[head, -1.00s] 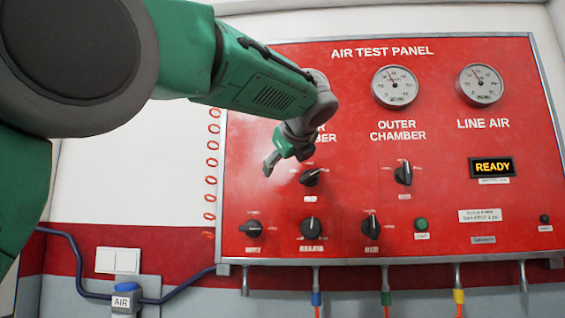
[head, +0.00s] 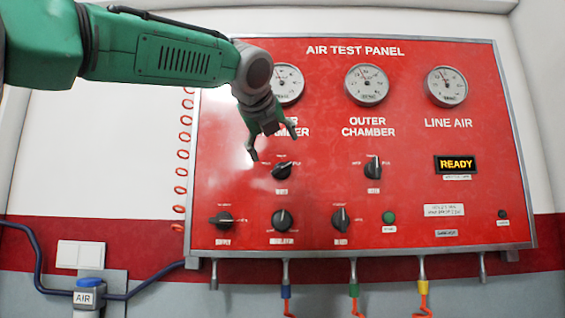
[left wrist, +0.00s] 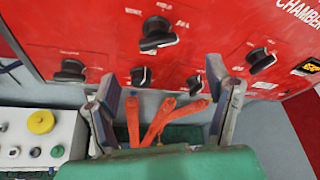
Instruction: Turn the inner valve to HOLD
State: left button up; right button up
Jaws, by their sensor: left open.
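The inner valve (head: 282,170) is a black knob on the red air test panel, under the partly covered inner chamber label. Its handle lies tilted toward the upper right; its small position labels are too blurred to read surely. My left gripper (head: 272,146) is open and empty, its fingers pointing down just above the knob in the head view. The left wrist view shows the knob (left wrist: 158,33) beyond the two spread fingers (left wrist: 165,108), apart from them. My right gripper is not in view.
The outer valve (head: 373,168) is to the right. Below are the supply (head: 222,219), regulator (head: 283,219) and bleed (head: 341,219) knobs and a green button (head: 389,217). Gauges (head: 367,85) line the top. A box with a yellow button (left wrist: 41,121) shows in the wrist view.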

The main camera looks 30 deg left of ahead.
aim_at(282, 166)
pick_arm(q)
jog(key=x, duration=0.3)
jog(key=p+x, duration=0.1)
jog(key=x, duration=0.2)
jog(key=p+x, duration=0.1)
jog(key=x, duration=0.3)
jog(key=shift+a+f, duration=0.1)
jog(key=shift+a, duration=0.3)
jog(key=shift+w+a+f, duration=0.15)
jog(key=shift+w+a, duration=0.1)
jog(key=shift+a, duration=0.05)
jog(key=shift+d, duration=0.6)
jog(key=c, duration=1.1)
jog(key=shift+a, duration=0.15)
jog(key=shift+c, duration=0.3)
